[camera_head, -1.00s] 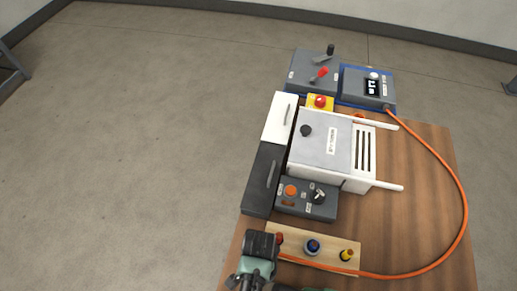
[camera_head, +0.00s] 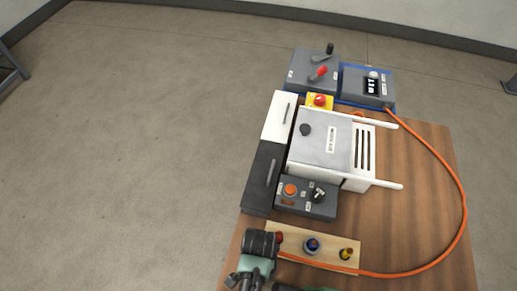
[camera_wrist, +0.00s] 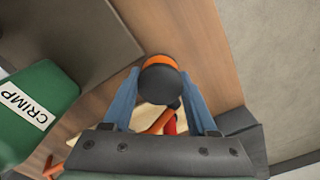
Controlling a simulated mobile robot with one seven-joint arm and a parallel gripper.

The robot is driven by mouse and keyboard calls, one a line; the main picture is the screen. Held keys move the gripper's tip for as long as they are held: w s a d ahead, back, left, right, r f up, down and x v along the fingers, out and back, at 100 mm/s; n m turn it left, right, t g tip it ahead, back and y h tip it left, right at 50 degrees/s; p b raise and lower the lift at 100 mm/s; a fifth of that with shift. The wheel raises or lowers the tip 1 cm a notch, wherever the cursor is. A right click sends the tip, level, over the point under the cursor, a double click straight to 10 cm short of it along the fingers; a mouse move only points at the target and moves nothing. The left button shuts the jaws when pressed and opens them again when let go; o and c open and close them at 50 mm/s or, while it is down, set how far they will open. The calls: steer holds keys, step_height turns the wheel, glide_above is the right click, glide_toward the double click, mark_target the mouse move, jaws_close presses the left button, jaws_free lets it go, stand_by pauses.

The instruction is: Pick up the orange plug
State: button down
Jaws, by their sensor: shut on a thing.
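The orange plug (camera_wrist: 161,62) shows in the wrist view as a round dark end with an orange rim. It sits between the two blue fingers of my gripper (camera_wrist: 160,96), which are shut on it. In the head view my gripper (camera_head: 262,243) is at the table's near left corner, by the left end of the wooden strip; its fingers and the plug are hidden there. An orange cable (camera_head: 440,257) runs from the grey display box around the table's right side to my gripper.
The wooden strip (camera_head: 329,262) carries red, blue and yellow pieces. A grey switch box (camera_head: 322,207) and a white-and-grey unit (camera_head: 324,140) with projecting rails stand behind it. The display box (camera_head: 366,87) is at the back. A green thing labelled CRIMP (camera_wrist: 38,100) is close at left in the wrist view.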

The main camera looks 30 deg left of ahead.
step_height(320, 180, up, 10)
steer(key=shift+f, duration=0.1)
stand_by(0.4)
